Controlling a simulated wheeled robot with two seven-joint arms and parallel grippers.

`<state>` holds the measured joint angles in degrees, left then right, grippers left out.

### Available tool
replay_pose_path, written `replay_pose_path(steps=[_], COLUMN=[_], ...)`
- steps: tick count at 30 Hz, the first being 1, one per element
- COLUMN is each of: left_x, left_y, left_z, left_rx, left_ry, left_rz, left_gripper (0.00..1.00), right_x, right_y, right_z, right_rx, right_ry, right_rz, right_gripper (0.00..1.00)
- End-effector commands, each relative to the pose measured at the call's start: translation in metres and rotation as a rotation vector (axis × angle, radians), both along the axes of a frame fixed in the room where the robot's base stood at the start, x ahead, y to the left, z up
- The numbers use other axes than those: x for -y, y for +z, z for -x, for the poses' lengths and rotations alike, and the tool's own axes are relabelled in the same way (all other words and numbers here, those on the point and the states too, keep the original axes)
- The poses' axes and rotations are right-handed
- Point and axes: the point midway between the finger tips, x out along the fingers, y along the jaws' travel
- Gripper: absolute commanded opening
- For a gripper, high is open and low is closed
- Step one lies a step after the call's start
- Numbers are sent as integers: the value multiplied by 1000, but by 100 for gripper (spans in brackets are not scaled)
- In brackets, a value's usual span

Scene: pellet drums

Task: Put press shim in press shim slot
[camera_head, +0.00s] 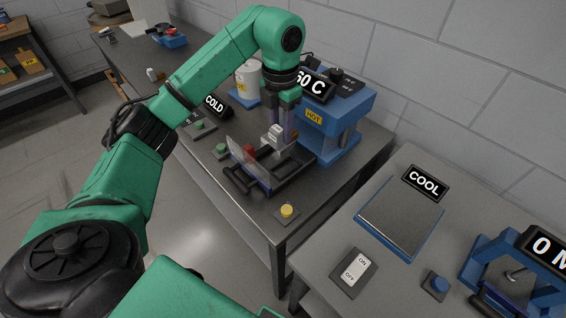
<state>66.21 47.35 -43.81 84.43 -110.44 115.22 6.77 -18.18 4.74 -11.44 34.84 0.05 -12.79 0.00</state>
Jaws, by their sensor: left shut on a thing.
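My left gripper (284,130) points down in front of the blue press (345,120) marked HOT. Its jaws are shut on a small light grey block (275,133), which may be the press shim; the fingers partly hide it. The block is above a dark tray-like frame (285,172) with a clear guard (247,160) and a black handle. A red block (249,152) shows behind the guard. I cannot make out the press shim slot for certain. My right gripper is not in view.
A yellow button (287,211) is at the bench's front. A gap separates the benches.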

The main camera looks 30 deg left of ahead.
Motion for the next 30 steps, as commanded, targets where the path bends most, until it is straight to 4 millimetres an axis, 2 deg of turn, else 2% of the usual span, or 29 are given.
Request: replay_pose_path(steps=[1, 4, 11, 16, 18, 21, 26, 27, 29, 30], left_x=[1, 0, 0, 0, 0, 0, 0, 0, 0, 0], left_y=[-15, -35, -73, -103, -111, -113, -115, -116, -115, -115], left_z=[1, 0, -1, -1, -1, -2, -2, -2, -2, -2], left_rx=[-6, -5, -2, -4, -1, 1, 1, 0, 0, 0], left_ry=[-1, 0, 0, 0, -2, -2, -1, -1, -1, -1], left_rz=[1, 0, 0, 1, 1, 0, -1, -1, -1, -1], left_gripper=[0, 0, 0, 0, 0, 0, 0, 41, 64, 67], right_x=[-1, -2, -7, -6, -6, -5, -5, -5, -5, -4], right_y=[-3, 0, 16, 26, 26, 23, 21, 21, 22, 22], right_z=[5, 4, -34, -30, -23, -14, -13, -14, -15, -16], right_rx=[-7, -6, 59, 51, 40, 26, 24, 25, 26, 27], right_ry=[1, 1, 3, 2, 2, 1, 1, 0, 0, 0], right_rz=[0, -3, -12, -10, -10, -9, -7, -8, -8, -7], right_gripper=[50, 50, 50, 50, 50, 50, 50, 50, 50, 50])
